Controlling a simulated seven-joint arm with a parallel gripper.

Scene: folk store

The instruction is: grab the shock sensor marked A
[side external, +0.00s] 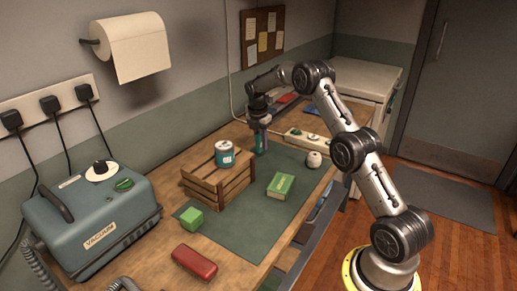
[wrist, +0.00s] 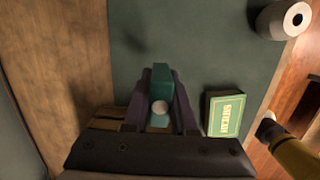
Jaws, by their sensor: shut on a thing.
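My gripper (side external: 260,143) is shut on a teal block (wrist: 160,74), which sits between its two fingers in the wrist view. In the side view the gripper points down at the far end of the green mat, behind the wooden crate. A pale round spot shows below the block's upper part in the wrist view; I cannot tell what it belongs to. I see no readable letter A on the block. I cannot tell whether the block touches the mat.
The wooden crate (side external: 206,188) bears a teal-and-white can (side external: 224,156). A green box (side external: 281,186), a white roll-like object (side external: 314,159) and a power strip (side external: 307,140) lie right of the gripper. A green cube (side external: 191,218) and red case (side external: 194,262) are nearer. The mat (side external: 245,226) has bare room.

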